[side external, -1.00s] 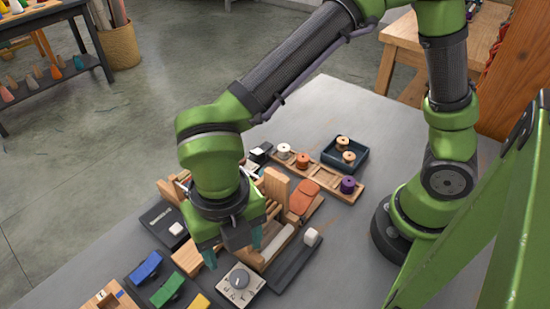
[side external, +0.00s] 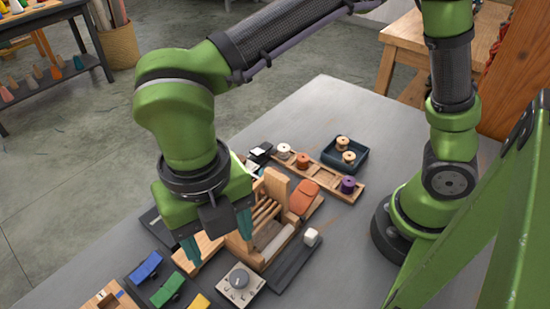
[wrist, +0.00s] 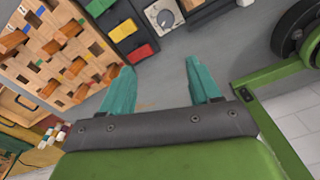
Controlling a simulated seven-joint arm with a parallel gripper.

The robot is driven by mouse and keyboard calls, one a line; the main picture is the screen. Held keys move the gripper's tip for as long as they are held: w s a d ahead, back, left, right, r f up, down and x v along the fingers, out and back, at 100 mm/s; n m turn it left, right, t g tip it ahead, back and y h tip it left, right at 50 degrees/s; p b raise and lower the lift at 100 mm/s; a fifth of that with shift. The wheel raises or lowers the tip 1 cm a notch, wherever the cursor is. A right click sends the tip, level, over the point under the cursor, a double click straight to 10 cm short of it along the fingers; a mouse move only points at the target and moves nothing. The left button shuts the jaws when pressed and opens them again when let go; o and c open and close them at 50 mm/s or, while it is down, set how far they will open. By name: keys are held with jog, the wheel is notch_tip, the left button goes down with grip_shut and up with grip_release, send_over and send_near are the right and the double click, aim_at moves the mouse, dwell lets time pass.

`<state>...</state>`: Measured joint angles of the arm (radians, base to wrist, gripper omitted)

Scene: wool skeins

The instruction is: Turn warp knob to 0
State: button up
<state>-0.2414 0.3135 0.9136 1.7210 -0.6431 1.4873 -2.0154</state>
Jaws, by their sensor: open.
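The warp knob (side external: 239,280) is a grey round dial on a pale square box (side external: 252,288) near the front of the table, with marks around it too small to read. In the wrist view the knob (wrist: 165,18) shows at the top, beyond my fingertips. My gripper (side external: 218,243) is open and empty. Its teal fingers point down above the table, to the left of and higher than the knob box, apart from it. In the wrist view both fingers of my gripper (wrist: 160,66) are spread wide with nothing between them.
A wooden loom (side external: 275,185) stands just behind the knob box. A slider with a white handle (side external: 311,237) is at its right. Blue (side external: 146,265), green (side external: 167,289) and yellow (side external: 198,303) pieces lie left of the box. A spool rack (side external: 325,178) and dark tray (side external: 358,157) are farther back.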

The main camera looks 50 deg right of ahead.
aim_at(238, 278)
jog(key=w+a+m+g+h, duration=0.1)
jog(key=w+a+m+h, duration=0.15)
jog(key=m, duration=0.85)
jog(key=w+a+m+g+h, duration=0.1)
jog(key=w+m+g, duration=0.15)
jog(key=m, duration=0.95)
jog(key=shift+t, duration=0.45)
jog(key=x, duration=1.7)
jog(key=shift+w+f, duration=0.15)
jog(key=shift+w, duration=0.25)
jog(key=shift+c, duration=0.3)
jog(key=c, duration=1)
